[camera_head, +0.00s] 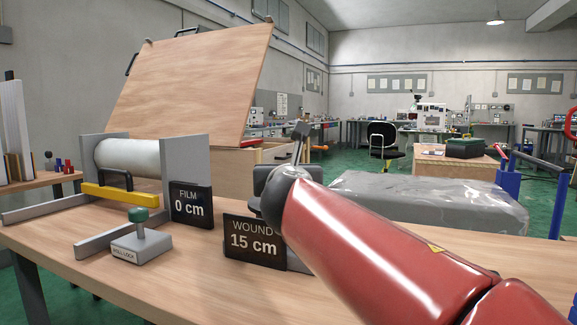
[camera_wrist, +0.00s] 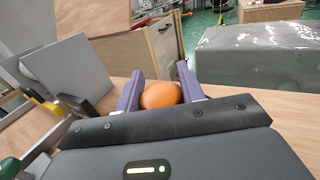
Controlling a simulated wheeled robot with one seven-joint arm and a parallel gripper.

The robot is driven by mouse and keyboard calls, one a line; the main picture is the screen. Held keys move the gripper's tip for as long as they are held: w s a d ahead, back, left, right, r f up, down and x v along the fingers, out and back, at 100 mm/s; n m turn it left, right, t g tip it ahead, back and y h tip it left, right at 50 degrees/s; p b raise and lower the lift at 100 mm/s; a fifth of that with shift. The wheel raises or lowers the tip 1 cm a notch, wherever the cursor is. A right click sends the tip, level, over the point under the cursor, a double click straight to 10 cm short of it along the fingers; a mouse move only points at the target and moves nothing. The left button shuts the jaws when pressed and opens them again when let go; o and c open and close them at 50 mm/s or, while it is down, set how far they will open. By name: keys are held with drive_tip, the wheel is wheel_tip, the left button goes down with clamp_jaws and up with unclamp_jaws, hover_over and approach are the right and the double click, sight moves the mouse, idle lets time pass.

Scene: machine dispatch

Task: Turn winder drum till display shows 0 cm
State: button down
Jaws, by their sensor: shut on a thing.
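The "WOUND" display (camera_head: 254,241) reads 15 cm, and the "FILM" display (camera_head: 191,205) to its left reads 0 cm. Both stand on the wooden bench (camera_head: 185,285). In the wrist view, my gripper (camera_wrist: 161,85) has its two purple fingers shut on a round orange knob (camera_wrist: 160,96). What the knob is fixed to is hidden by the gripper. The winder drum cannot be made out; my red arm covers the area right of the WOUND display. A pale roll (camera_head: 127,155) sits between grey side plates (camera_head: 195,160) at the left.
A yellow bar (camera_head: 119,194) with a black handle lies before the roll. A green-knobbed lock block (camera_head: 141,241) stands on the bench front. A tilted wooden panel (camera_head: 190,85) rises behind. A grey covered block (camera_head: 430,200) lies beyond my arm. The front bench is mostly clear.

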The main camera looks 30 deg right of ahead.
drive_tip(key=shift+a+r+n+t+y+p, duration=0.15)
drive_tip(key=shift+n+t+y+p, duration=0.3)
drive_tip(key=shift+n+y, duration=0.55)
drive_tip(key=shift+y, duration=0.5)
drive_tip(key=c, duration=1.3)
unclamp_jaws()
drive_tip(key=o, duration=0.4)
drive_tip(key=shift+w, duration=0.1)
wheel_tip(320, 180, up, 20)
drive_tip(key=p, duration=0.4)
